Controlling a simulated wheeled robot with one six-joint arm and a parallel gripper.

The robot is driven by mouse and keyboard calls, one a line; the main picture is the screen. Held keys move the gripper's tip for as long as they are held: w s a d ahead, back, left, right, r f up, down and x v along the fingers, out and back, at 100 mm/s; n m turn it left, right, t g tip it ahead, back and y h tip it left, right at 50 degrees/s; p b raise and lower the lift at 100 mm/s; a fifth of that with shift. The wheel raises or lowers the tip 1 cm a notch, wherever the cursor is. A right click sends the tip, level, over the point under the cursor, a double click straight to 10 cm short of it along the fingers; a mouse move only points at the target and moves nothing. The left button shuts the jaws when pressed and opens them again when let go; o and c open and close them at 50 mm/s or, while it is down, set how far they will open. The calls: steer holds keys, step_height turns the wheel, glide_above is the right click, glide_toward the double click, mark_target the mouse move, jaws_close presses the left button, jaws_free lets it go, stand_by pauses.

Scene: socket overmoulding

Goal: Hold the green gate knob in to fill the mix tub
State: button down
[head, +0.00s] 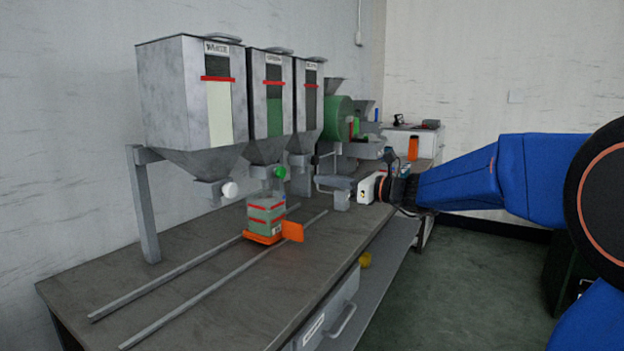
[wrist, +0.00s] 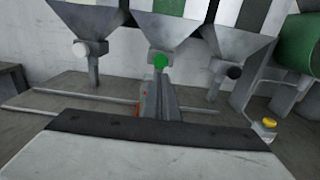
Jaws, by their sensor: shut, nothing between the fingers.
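The green gate knob (head: 280,173) sits on the outlet under the middle hopper (head: 267,110), whose window shows green material. The knob also shows in the wrist view (wrist: 160,62), ahead of my gripper. The mix tub (head: 266,212), translucent with red bands and greenish inside, stands on an orange carriage (head: 292,231) below the middle hopper. In the wrist view my gripper body hides most of the tub. My gripper (head: 345,186) is shut and empty, to the right of the knob and apart from it.
A white knob (head: 229,190) is on the left hopper and a black knob (wrist: 234,73) on the right one. Two rails (head: 178,293) run along the bench. A yellow button (wrist: 269,123) and a green machine (head: 338,118) stand to the right. The front bench top is clear.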

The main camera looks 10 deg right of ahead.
mark_target(283, 173)
steer(key=shift+s+d, duration=0.5)
steer(key=shift+d, duration=0.05)
steer(key=shift+d, duration=0.1)
stand_by(0.8)
steer(key=shift+v, duration=0.85)
steer(key=x, duration=1.3)
steer(key=shift+w+a+f, duration=0.1)
steer(key=shift+w+a, duration=0.15)
steer(key=shift+a, duration=0.05)
steer(key=shift+w+a, duration=0.1)
steer(key=shift+a, duration=0.05)
